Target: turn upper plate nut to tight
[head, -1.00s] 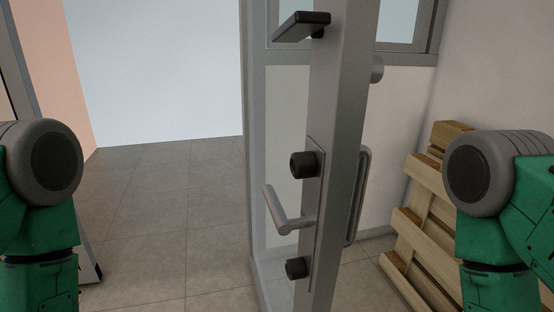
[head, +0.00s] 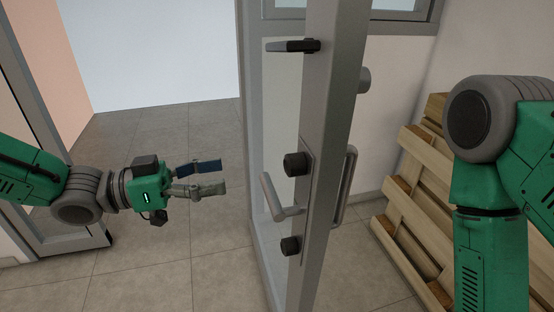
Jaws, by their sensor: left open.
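The upper plate nut (head: 296,164) is a dark round knob near the top of the metal plate (head: 307,200) on the door post. A silver lever handle (head: 280,200) sits below it, and the lower nut (head: 291,246) is near the plate's bottom. My left gripper (head: 224,177) is open and empty, left of the nut at a similar height in the picture, with a gap between them. Its fingers point right towards the plate. My right arm (head: 485,200) shows at the right, but its gripper is out of view.
A dark latch handle (head: 292,46) sticks out left from higher on the door post (head: 330,120). Wooden pallets (head: 415,200) lean on the wall at the right. Tiled floor (head: 160,220) is open left of the door.

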